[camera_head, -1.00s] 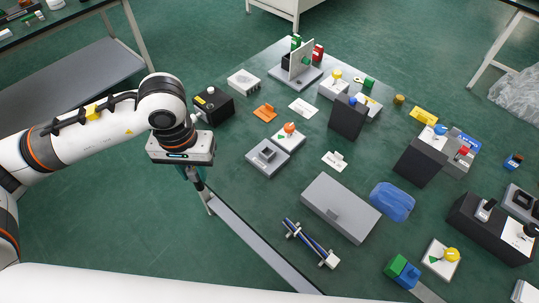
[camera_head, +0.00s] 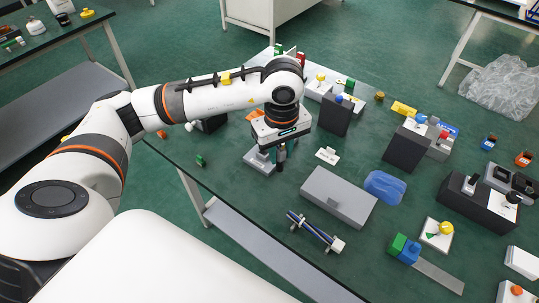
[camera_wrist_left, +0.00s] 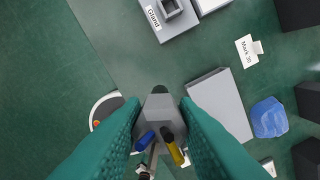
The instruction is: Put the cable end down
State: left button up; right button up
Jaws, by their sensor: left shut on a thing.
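My left gripper (camera_head: 281,156) points down over the table, just right of the grey "Gland" block (camera_head: 258,162). In the left wrist view, its teal fingers (camera_wrist_left: 160,110) are shut on a grey, dark-tipped piece, which I take for the cable end (camera_wrist_left: 159,103). A blue bit (camera_wrist_left: 145,140) and a yellow bit (camera_wrist_left: 173,149) show below it between the fingers; I cannot tell whether they belong to it. In the head view a dark tip shows under the fingers; whether it touches the table is unclear. My right gripper is not in view.
A long grey box (camera_head: 338,198), a blue bag (camera_head: 384,187) and a "Mark 20" card (camera_wrist_left: 247,49) lie to the right. A dark blue rod on white supports (camera_head: 315,232) lies nearer. Green tabletop is bare left of the rod. Dark blocks (camera_head: 407,146) stand farther right.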

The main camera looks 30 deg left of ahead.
pick_arm(q)
jog(key=w+a+f+n, duration=0.1)
jog(key=w+a+n, duration=0.4)
jog(key=n, duration=0.9)
jog(key=w+a+f+n, duration=0.1)
jog(key=w+a+n, duration=0.4)
jog(key=n, duration=1)
jog(key=f, duration=0.6)
jog(key=f+p, duration=0.1)
jog(key=f, duration=0.2)
jog(key=shift+s+a, duration=0.3)
jog(key=shift+s, duration=0.1)
jog(key=shift+f, duration=0.3)
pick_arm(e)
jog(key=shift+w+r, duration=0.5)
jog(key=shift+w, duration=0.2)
pick_arm(q)
jog(key=shift+f, duration=0.1)
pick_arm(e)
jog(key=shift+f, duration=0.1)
pick_arm(q)
jog(key=shift+f, duration=0.15)
jog(key=o, duration=1)
jog(key=shift+c, duration=0.2)
